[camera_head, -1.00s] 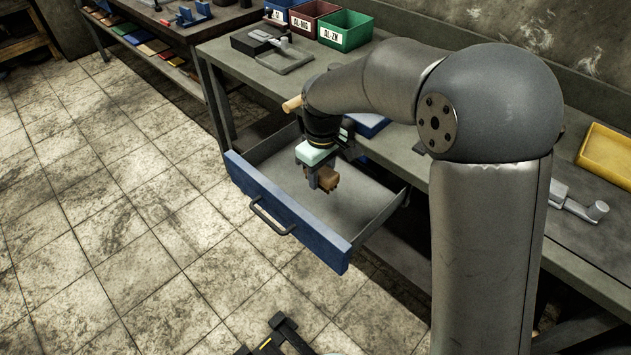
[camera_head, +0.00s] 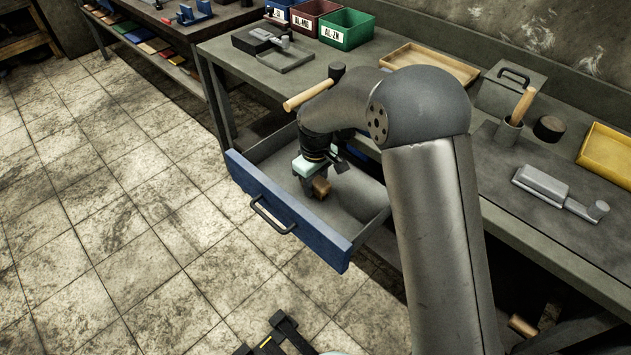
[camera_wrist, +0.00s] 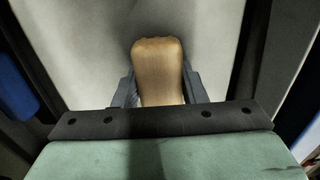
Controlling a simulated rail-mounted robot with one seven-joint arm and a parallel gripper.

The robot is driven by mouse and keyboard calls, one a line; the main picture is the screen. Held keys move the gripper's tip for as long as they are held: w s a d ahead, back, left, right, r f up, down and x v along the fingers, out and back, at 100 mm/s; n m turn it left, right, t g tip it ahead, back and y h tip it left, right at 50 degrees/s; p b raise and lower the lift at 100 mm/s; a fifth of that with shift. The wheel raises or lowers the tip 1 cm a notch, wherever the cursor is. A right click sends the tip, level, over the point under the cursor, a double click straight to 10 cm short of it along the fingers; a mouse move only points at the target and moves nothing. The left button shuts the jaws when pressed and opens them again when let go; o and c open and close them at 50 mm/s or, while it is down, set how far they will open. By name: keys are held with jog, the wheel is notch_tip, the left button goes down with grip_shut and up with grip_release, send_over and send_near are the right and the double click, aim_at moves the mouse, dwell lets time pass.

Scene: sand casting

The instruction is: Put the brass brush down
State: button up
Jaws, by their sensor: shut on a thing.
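My gripper (camera_head: 312,186) is inside the open drawer, low over its floor. It is shut on the brass brush (camera_head: 321,188), which shows as a small brown block between the fingers. In the wrist view the brush's tan, rounded top (camera_wrist: 158,70) stands between the two dark fingers. Its bristles are hidden there. The drawer (camera_head: 290,212) has a blue front with a dark handle and a bare grey floor. I cannot tell whether the brush touches the floor.
The drawer's side walls stand close around my gripper. The workbench (camera_head: 560,232) above holds a wooden tray (camera_head: 428,64), a yellow tray (camera_head: 607,160), a grey metal part (camera_head: 556,190) and labelled bins (camera_head: 346,28). A wooden-handled tool (camera_head: 310,95) lies near my arm.

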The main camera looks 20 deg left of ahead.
aim_at(316, 179)
jog(key=shift+f, duration=0.25)
jog(key=o, duration=0.9)
jog(key=shift+o, duration=0.2)
notch_tip(316, 179, up, 12)
jog(key=shift+r, duration=0.25)
